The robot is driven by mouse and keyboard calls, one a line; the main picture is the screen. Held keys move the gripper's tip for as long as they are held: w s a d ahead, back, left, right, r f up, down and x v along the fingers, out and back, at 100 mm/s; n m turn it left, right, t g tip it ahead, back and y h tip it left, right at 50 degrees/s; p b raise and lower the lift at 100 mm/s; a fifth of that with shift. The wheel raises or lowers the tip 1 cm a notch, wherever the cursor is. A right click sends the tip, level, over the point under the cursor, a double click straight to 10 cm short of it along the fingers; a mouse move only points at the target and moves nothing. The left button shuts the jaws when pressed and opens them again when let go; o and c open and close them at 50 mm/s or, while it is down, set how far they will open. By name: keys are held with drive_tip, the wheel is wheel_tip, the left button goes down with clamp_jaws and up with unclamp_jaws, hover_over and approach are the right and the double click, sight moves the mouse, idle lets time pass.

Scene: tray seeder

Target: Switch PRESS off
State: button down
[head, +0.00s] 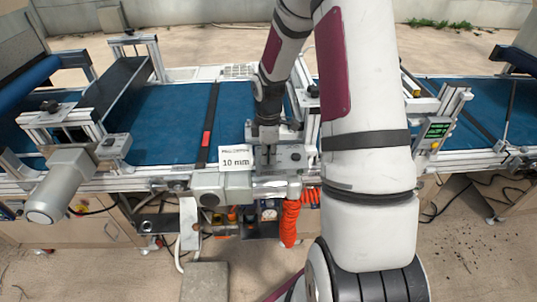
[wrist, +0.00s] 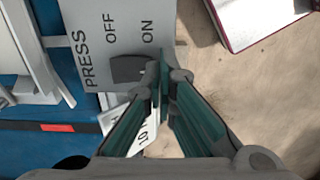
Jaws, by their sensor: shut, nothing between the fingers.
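The PRESS switch is a dark rocker (wrist: 128,68) on a grey panel (wrist: 120,22) in the wrist view. My gripper (wrist: 163,76) is shut and empty. Its fingertips are close beside the rocker, on the ON side; I cannot tell whether they touch. In the head view my gripper (head: 267,153) points down at the small grey panel at the front edge of the conveyor, and the rocker is not clear there.
A white 10 mm card (head: 235,159) stands just left of my gripper. The blue conveyor belt (head: 170,115) with a red mark runs behind. An orange coiled hose (head: 290,222) hangs below the panel. A grey motor (head: 62,185) juts out at the left.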

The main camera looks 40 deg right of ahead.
drive_tip(key=shift+s+a+f, duration=0.1)
drive_tip(key=shift+f, duration=0.3)
drive_tip(key=shift+r, duration=0.15)
drive_tip(key=shift+r+p, duration=0.6)
drive_tip(key=shift+r, duration=0.1)
